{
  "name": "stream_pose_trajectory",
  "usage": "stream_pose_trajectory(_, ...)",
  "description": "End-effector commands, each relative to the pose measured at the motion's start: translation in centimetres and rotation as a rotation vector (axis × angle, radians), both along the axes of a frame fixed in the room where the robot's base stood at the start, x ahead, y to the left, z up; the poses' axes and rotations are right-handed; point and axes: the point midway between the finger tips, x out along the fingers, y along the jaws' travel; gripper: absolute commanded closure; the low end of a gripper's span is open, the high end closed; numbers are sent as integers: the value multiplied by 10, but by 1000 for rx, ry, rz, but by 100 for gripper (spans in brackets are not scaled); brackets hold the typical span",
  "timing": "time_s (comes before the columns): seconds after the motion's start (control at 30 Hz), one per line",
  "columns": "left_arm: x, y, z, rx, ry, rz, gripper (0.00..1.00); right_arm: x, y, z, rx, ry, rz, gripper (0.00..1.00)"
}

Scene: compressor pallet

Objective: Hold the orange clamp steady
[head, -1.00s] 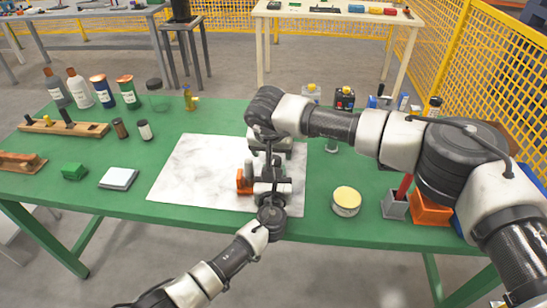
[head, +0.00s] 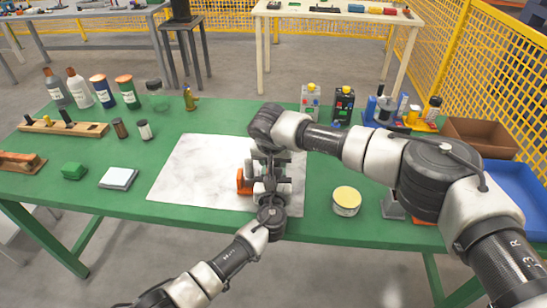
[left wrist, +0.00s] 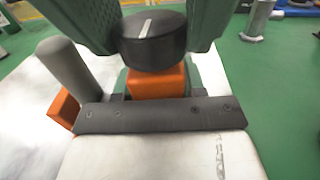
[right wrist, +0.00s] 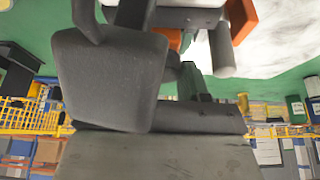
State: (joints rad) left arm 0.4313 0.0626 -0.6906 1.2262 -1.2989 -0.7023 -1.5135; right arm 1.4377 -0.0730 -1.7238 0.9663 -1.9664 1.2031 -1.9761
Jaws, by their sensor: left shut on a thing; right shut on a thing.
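The orange clamp (head: 243,182) is on the white marbled sheet (head: 195,170), at the left side of my grippers and partly hidden by them. In the left wrist view an orange block (left wrist: 157,82) shows under a black knob (left wrist: 153,42) with a white line. A grey cylinder (left wrist: 68,68) stands to its left beside another orange piece. My left gripper (head: 268,186) is shut at the orange block. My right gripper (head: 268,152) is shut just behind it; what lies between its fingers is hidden. Orange also shows in the right wrist view (right wrist: 243,18).
A round tin (head: 346,201) stands right of the sheet. A brown bin (head: 482,137) and blue tray (head: 515,185) lie at the far right. Bottles (head: 79,90) and a wooden rack (head: 63,127) stand at the left. The sheet's left part is bare.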

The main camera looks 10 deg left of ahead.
Motion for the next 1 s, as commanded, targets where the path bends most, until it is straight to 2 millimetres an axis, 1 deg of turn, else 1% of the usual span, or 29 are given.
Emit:
stream_pose_trajectory(0.17, 0, 0, 1, -1, -2, 0, 100, 0, 1, 1, 0, 0, -37, 81)
stream_pose_trajectory(0.4, 0, 0, 1, 0, -2, 0, 100, 1, 2, 1, -1, -2, -283, 81)
stream_pose_trajectory(0.53, 0, 0, 1, 0, -2, 0, 100, 1, 2, 1, -1, -1, -386, 81)
stream_pose_trajectory(0.63, 0, 0, 1, 0, -2, 0, 100, 1, 1, 1, -1, -1, -415, 81)
stream_pose_trajectory(0.87, 0, 0, 1, 0, -2, 0, 100, 1, 1, 1, -1, -1, -415, 81)
stream_pose_trajectory(0.9, 0, 0, 1, 0, -2, 0, 100, 1, 1, 1, -1, -1, -415, 54)
stream_pose_trajectory(0.97, 0, 0, 1, 0, -2, 0, 100, 1, 1, 1, 0, -1, -414, 45)
stream_pose_trajectory(1.0, 0, 0, 1, 0, -2, 0, 100, 1, 1, 1, 0, -1, -413, 39)
